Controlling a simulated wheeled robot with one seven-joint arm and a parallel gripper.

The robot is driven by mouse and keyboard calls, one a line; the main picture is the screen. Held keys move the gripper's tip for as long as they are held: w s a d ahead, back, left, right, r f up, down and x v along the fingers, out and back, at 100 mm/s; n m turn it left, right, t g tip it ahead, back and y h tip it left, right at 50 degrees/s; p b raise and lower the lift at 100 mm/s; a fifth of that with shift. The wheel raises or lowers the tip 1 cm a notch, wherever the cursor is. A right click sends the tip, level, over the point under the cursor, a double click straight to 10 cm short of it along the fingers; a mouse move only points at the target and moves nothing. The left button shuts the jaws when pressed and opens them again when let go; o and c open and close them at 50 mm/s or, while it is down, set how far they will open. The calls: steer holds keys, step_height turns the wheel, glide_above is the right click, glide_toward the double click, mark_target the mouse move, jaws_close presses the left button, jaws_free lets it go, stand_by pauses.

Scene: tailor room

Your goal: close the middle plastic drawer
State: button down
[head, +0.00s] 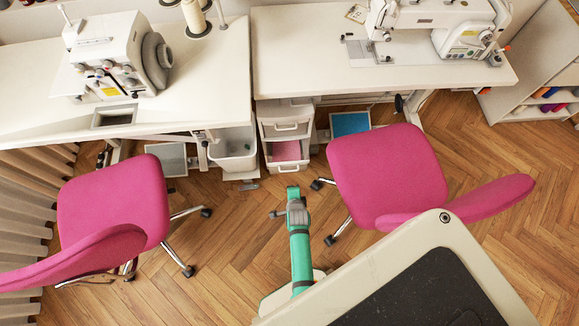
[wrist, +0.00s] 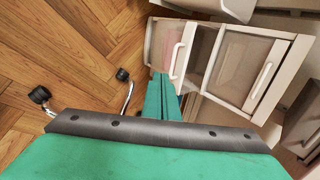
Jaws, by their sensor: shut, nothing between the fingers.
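The white plastic drawer unit (head: 264,128) stands between the two desks in the head view. An upper drawer front (head: 288,128) has a pale handle. Below it, a drawer with pink showing inside (head: 286,151) sticks out toward me, its handle at its front edge. In the wrist view, translucent drawer panels and a white handle (wrist: 178,60) are just beyond my fingertips. I cannot tell for sure which level each panel belongs to. My gripper (head: 293,190) is shut and empty, in front of the pulled-out drawer. Its green fingers (wrist: 162,92) are together; contact with the drawer is unclear.
A pink chair (head: 385,170) stands close on the right, another (head: 112,200) on the left. A white bin (head: 233,150) stands left of the drawers. Desks with sewing machines (head: 120,55) lie above and behind. Chair casters (wrist: 122,74) show in the wrist view.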

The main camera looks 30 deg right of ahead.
steer(key=w+r+x, duration=0.1)
steer(key=w+x, duration=0.1)
steer(key=x, duration=1)
steer(key=shift+d+r, duration=0.3)
steer(key=shift+r, duration=0.1)
